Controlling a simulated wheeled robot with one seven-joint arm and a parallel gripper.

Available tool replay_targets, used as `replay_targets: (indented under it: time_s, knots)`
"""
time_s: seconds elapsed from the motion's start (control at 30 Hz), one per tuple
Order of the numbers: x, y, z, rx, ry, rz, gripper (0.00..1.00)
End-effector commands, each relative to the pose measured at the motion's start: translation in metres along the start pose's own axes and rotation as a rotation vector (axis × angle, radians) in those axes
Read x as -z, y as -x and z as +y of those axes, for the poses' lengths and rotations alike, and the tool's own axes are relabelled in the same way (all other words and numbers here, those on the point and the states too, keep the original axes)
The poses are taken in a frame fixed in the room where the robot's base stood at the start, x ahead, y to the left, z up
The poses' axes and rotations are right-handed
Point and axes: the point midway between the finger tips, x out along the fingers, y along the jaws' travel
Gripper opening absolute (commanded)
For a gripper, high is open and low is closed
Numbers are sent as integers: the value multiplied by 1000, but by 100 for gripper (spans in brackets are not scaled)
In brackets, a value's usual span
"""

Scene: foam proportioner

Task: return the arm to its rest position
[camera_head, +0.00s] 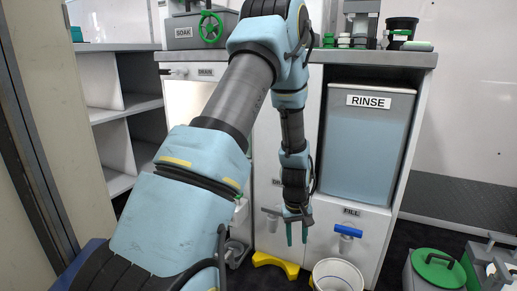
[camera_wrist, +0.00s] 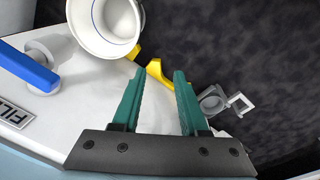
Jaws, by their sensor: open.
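My arm reaches forward from the lower left and bends down in the middle of the head view. My gripper (camera_head: 297,232) points down in front of the white cabinet, left of the blue-handled FILL tap (camera_head: 347,231). In the wrist view the two green fingers of my gripper (camera_wrist: 157,85) stand apart with nothing between them. The fingertips are above the dark floor, near a yellow piece (camera_wrist: 158,74) and a white bucket (camera_wrist: 103,28). I cannot tell whether a finger touches the cabinet front.
The RINSE tank (camera_head: 367,150) stands in the cabinet on the right. The white bucket (camera_head: 337,275) and yellow piece (camera_head: 275,264) are on the floor below. A grey box with a green lid (camera_head: 438,268) stands at lower right. Bottles and a SOAK box (camera_head: 196,30) are on the counter.

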Motion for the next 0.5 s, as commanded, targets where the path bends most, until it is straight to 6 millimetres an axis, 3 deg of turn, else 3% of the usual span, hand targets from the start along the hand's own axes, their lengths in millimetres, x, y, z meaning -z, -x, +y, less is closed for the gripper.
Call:
replay_targets:
  time_s: [0.03, 0.2, 0.3, 0.5]
  knots:
    - [5, 36, -16, 0, -12, 15, 43]
    - [1, 120, -69, 15, -77, 40, 43]
    - [-9, 163, -99, 26, -112, 54, 43]
    - [-37, 218, -144, 46, -166, 71, 43]
